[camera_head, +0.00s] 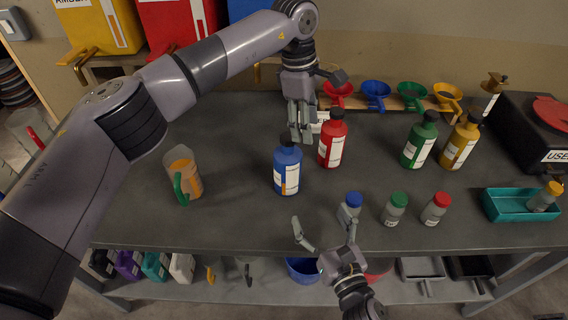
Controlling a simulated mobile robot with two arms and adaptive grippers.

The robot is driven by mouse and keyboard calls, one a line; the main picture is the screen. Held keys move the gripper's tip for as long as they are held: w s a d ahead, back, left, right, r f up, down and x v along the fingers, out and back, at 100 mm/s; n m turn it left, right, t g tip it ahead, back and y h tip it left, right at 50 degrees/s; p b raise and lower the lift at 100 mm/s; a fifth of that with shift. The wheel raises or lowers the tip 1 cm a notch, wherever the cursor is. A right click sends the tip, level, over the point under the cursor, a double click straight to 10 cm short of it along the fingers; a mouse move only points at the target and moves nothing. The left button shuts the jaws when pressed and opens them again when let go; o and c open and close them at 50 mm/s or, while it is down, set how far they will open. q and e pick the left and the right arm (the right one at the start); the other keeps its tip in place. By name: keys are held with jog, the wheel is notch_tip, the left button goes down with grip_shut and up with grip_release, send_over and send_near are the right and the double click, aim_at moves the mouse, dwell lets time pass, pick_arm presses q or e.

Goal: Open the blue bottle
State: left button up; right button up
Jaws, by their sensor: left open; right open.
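The blue bottle (287,170) stands upright on the grey workbench (240,221) near its middle, with a black cap (287,140) on top and a white label. My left gripper (302,135) is open, pointing down, just above and slightly right of the cap; I cannot tell whether it touches it. My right gripper (325,226) is open and empty at the front edge of the bench, below and right of the blue bottle, apart from it.
A red bottle (332,142) stands close on the right, with green (420,142) and yellow (461,144) bottles beyond. Small capped jars (393,211) stand front right, near a teal tray (503,207). A jug (185,178) stands left. Coloured funnels (376,92) line the back.

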aim_at(288, 163)
pick_arm(q)
jog(key=shift+y, duration=0.8)
jog(key=a, duration=0.1)
jog(key=w+a+r, duration=0.1)
jog(key=a+r, duration=0.1)
jog(key=a, duration=0.1)
jog(key=shift+w+r, duration=0.15)
jog(key=shift+w, duration=0.2)
jog(key=shift+a+r, duration=0.15)
jog(key=shift+s, duration=0.15)
pick_arm(e)
jog(key=shift+n+y, duration=0.4)
jog(key=shift+n, duration=0.4)
jog(key=x, duration=1.2)
jog(key=a+x, duration=0.1)
jog(key=x, duration=0.5)
jog(key=shift+s+r, duration=0.2)
jog(key=shift+s, duration=0.05)
jog(key=shift+c, duration=0.3)
